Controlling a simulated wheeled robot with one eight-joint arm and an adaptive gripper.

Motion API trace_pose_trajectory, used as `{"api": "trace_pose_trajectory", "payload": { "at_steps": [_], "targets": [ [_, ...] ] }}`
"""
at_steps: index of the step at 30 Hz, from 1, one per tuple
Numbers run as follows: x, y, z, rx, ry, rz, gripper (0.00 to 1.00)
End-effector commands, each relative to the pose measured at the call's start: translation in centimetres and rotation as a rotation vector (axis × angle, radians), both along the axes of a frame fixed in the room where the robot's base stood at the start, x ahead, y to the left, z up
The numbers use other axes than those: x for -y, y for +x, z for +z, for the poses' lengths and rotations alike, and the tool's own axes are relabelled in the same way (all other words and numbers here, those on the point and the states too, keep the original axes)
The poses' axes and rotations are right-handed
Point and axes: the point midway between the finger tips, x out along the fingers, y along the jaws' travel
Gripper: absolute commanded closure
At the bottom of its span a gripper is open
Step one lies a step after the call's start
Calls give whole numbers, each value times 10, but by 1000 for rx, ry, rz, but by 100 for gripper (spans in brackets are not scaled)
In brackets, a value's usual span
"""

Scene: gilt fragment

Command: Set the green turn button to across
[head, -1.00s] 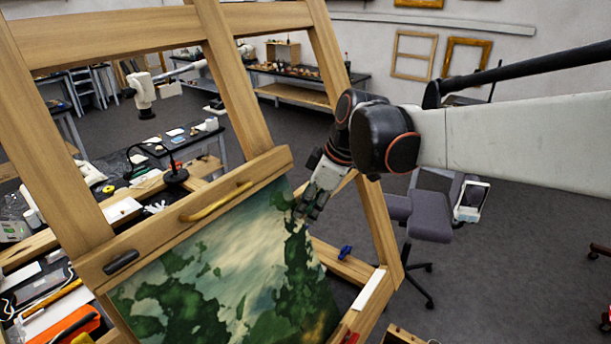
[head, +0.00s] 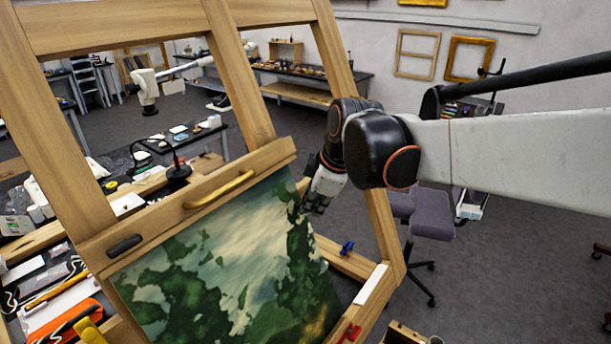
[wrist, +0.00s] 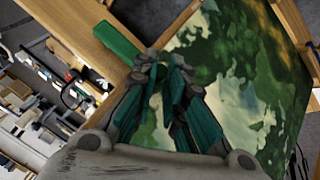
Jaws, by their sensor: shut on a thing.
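The green turn button (wrist: 115,42) is a long, flat green bar in the wrist view. It lies on pale wood beside the painting (wrist: 235,55), slanting in the picture from upper left to my fingertips. My gripper (wrist: 160,64) is shut on its near end, and the fingers hide that end. In the head view my gripper (head: 306,206) is at the upper right edge of the painting (head: 225,265), by the easel's wooden frame. The button cannot be made out there, behind my gripper and wrist.
A yellow handle-like bar (head: 220,188) and a black one (head: 123,246) sit on the easel's crossbar (head: 160,213). A blue piece (head: 347,248) and a red piece (head: 350,333) sit on the right wood. A grey chair (head: 430,212) stands behind the easel.

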Motion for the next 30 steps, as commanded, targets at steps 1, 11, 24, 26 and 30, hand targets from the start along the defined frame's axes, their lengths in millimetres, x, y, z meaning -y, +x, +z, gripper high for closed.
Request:
{"api": "trace_pose_trajectory", "payload": {
  "at_steps": [1, 11, 24, 26, 30],
  "targets": [
    [-1, -3, 1, 2, -2, 3, 100],
    [-2, -5, 1, 1, -1, 5, 66],
    [1, -11, 17, 0, 0, 7, 66],
    [3, -16, 26, 0, 0, 7, 66],
    [10, -25, 53, 0, 0, 6, 66]
  ]
}}
